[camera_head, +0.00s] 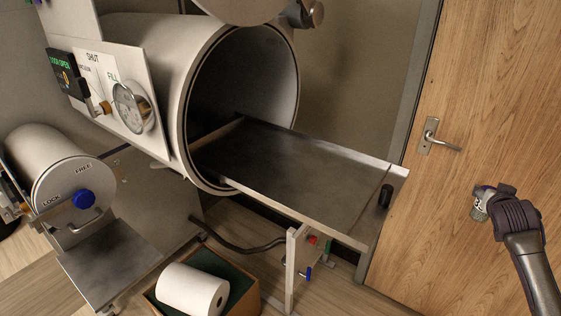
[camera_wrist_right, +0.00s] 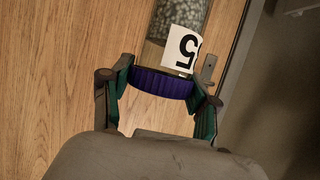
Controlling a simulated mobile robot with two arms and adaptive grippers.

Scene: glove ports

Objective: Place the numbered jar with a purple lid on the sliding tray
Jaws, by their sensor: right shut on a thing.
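The jar is held in my right gripper (camera_head: 492,200) at the right of the head view, in front of the wooden door. In the right wrist view the jar (camera_wrist_right: 182,22) has a purple lid (camera_wrist_right: 160,85), pale grains inside and a white label with a black 5. The gripper (camera_wrist_right: 160,90) is shut around the lid. In the head view only a small part of the jar (camera_head: 479,213) shows past the fingers. The metal sliding tray (camera_head: 290,165) sticks out of the large round port and looks empty. The jar is right of the tray, apart from it. My left gripper is out of view.
The large cylindrical port (camera_head: 180,95) is open. A dark knob (camera_head: 385,196) stands at the tray's outer end. A smaller port (camera_head: 50,165) with its own shelf (camera_head: 110,262) is at left. A box with a white roll (camera_head: 192,290) sits below. A door handle (camera_head: 432,138) projects at right.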

